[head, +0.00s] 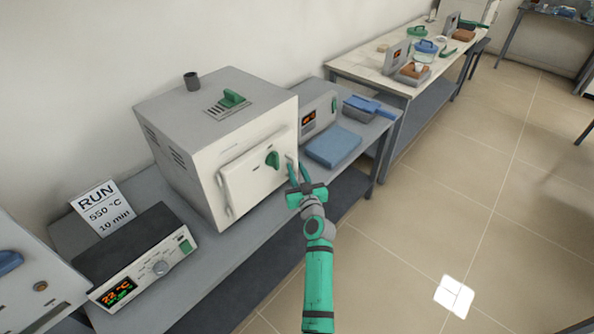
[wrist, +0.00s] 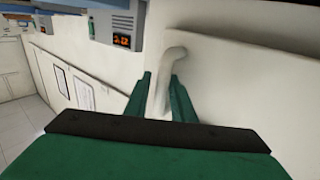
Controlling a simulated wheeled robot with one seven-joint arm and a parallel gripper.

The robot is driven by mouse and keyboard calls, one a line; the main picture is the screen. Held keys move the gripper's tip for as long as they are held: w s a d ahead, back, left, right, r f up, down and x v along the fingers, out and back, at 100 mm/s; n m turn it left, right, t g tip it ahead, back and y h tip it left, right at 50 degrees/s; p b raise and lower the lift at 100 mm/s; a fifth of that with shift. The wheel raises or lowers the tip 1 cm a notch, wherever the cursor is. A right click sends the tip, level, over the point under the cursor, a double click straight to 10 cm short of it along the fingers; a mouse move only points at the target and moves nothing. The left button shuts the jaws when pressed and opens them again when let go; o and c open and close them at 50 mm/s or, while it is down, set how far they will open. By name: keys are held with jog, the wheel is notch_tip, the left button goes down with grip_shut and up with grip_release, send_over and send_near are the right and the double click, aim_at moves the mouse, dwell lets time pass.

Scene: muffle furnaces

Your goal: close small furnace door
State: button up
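The door looks flat against or close to the front; any small gap is not clear. My gripper (head: 298,170) is at the right edge of the door. In the wrist view a white bent handle (wrist: 162,85) stands between the two green fingers of my gripper (wrist: 162,80). The fingers are close on both sides of it; whether they press on it is not clear.
A controller (head: 140,260) and a "RUN 550 °C 10 min" card (head: 102,208) are at left. A grey unit with a display (head: 318,112), a blue block (head: 333,147) and a blue-handled tray (head: 365,108) lie right of the furnace.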

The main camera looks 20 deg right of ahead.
jog(key=shift+a, duration=0.6)
jog(key=s+d, duration=0.1)
jog(key=s, duration=0.9)
jog(key=shift+s, duration=0.4)
